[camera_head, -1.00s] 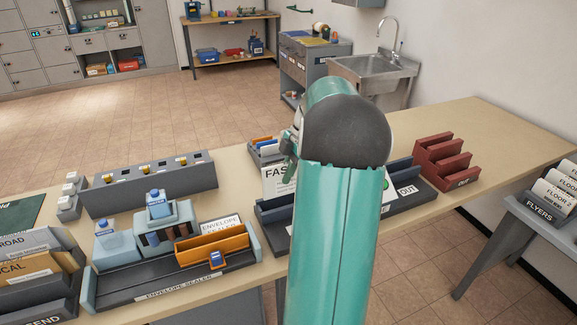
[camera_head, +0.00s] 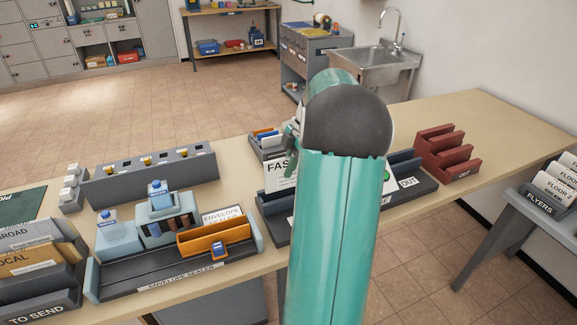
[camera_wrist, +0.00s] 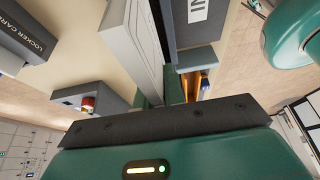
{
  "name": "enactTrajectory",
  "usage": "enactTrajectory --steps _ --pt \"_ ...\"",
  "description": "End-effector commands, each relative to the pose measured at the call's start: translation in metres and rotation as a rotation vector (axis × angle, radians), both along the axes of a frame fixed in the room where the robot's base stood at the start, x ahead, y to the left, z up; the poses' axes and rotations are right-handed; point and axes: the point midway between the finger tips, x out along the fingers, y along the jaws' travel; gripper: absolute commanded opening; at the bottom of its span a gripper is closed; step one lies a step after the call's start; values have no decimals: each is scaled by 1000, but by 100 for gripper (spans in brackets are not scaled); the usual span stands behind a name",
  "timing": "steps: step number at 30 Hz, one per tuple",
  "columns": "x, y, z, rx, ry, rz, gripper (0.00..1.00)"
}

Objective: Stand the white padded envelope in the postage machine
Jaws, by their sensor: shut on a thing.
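My gripper (camera_wrist: 163,92) is shut on a flat white thing in the wrist view, which I take to be the white padded envelope (camera_wrist: 138,48); it is seen nearly edge-on. In the head view my arm hides most of the gripper (camera_head: 290,143) and I cannot make out the envelope there. A dark grey station with a green button and an OUT label (camera_head: 407,183) lies behind my arm and is probably the postage machine. An IN label (camera_wrist: 196,10) shows beside the envelope in the wrist view. Whether the envelope touches the station is hidden.
The envelope sealer (camera_head: 177,276) with its orange holder (camera_head: 212,241) stands left of my arm. A white card reading "FAS" (camera_head: 281,177) stands by the arm. A red OUT rack (camera_head: 448,158) is to the right. The table's far right end (camera_head: 490,112) is clear.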

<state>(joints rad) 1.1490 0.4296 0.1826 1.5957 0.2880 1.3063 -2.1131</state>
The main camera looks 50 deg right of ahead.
Motion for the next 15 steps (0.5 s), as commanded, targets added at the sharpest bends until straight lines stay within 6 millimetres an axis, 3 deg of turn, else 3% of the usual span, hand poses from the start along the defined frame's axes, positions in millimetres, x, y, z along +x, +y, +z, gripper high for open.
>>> enactTrajectory --steps 15 --pt "0 0 -25 0 0 -1 0"
